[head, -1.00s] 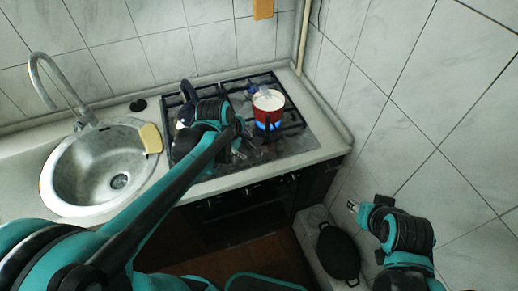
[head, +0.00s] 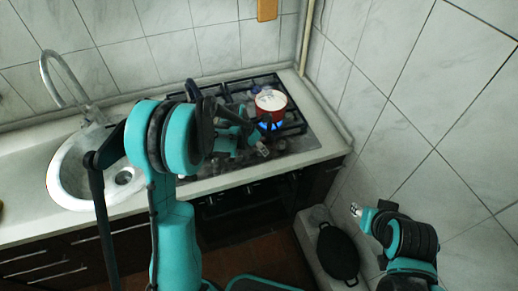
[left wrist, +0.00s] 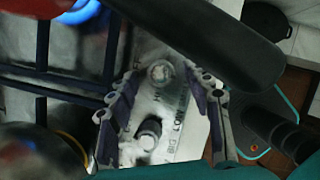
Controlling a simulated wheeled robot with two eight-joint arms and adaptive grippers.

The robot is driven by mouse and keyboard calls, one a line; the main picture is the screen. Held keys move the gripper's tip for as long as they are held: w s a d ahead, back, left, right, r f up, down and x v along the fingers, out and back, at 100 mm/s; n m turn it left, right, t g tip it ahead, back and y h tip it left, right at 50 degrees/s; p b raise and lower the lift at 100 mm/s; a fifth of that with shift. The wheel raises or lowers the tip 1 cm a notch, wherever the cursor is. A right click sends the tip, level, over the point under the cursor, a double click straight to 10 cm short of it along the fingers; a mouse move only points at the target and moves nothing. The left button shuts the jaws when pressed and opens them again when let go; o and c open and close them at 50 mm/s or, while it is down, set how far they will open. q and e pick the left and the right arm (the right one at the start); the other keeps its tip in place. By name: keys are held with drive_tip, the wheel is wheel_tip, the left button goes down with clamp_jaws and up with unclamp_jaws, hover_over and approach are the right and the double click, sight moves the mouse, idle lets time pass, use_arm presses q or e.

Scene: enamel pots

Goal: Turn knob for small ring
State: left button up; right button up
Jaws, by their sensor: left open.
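The stove's front panel (left wrist: 180,125) fills the middle of the left wrist view, with lettering including "BIG" and "LOW". One round knob (left wrist: 160,72) sits higher in that view, between the fingertips. A darker-centred knob (left wrist: 150,133) sits lower, near "BIG". My left gripper (left wrist: 160,88) is open over the panel, its fingers on either side of the knobs; contact cannot be told. In the head view the left gripper (head: 262,150) is at the stove's front right. My right gripper (head: 356,210) is away from the stove, by the right wall; its jaws are too small to judge.
A red pot (head: 270,103) stands on the stove with a blue flame (head: 270,126) in front. A black pot handle (left wrist: 215,40) crosses above the panel in the left wrist view. A black pan (head: 338,250) lies low at right. The sink (head: 62,190) is at left.

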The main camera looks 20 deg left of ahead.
use_arm(q)
drive_tip(key=shift+w+d+f, duration=0.1)
drive_tip(key=shift+w+f, duration=0.1)
drive_tip(key=shift+f, duration=0.35)
